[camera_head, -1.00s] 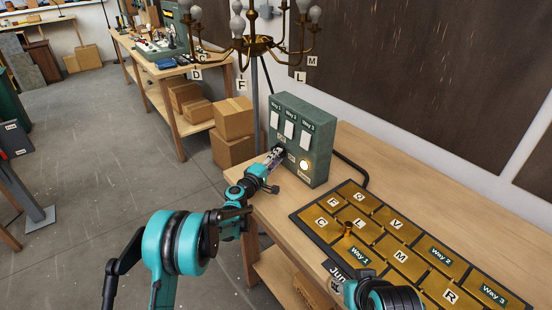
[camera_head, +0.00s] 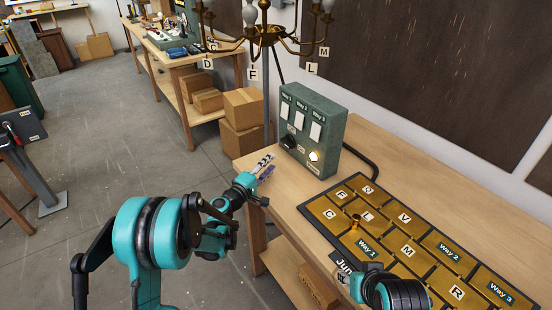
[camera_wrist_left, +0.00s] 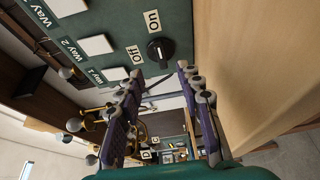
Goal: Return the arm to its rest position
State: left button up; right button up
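My left gripper (camera_head: 266,167) is in front of the green switch box (camera_head: 325,127), apart from it, above the near left part of the bench. In the left wrist view its two purple-grey fingers (camera_wrist_left: 160,88) are spread, with nothing between them. The box's black knob (camera_head: 289,143) is free of the fingers; the left wrist view shows the knob (camera_wrist_left: 160,50) beside the Off and On labels. A round lamp (camera_head: 314,156) on the box glows. My right gripper (camera_head: 348,281) shows only partly at the bottom, by the junction board; its fingers cannot be made out.
The junction board (camera_head: 320,232) with brass plates lies on the wooden bench (camera_head: 405,187). A small brass cup (camera_head: 356,221) stands on it. Cardboard boxes (camera_head: 242,108) stand behind the bench. Open floor (camera_head: 110,140) lies to the left.

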pick_arm(q)
jog(key=shift+s+a, duration=0.25)
jog(key=shift+s, duration=0.05)
jog(key=shift+s+d+r, duration=0.1)
jog(key=shift+s+r, duration=0.15)
jog(key=shift+r, duration=0.05)
jog(key=s+r+m+g+y, duration=0.15)
jog(key=s+m, duration=0.25)
jog(key=s, duration=0.4)
jog(key=s+r+m+g+y, duration=0.1)
jog(key=s+r+m+g, duration=0.2)
jog(key=s, duration=0.5)
jog(key=s+a+f+m+g+y, duration=0.2)
jog(key=s+a, duration=0.4)
jog(key=s, duration=0.5)
jog(key=s+a+f+m+g+y, duration=0.1)
jog(key=s+a+y, duration=0.4)
jog(key=s, duration=0.6)
notch_tip(320, 180, down, 3)
jog(key=shift+a+r+m+g, duration=0.1)
jog(key=shift+a+m+g, duration=0.25)
jog(key=shift+a+m, duration=0.55)
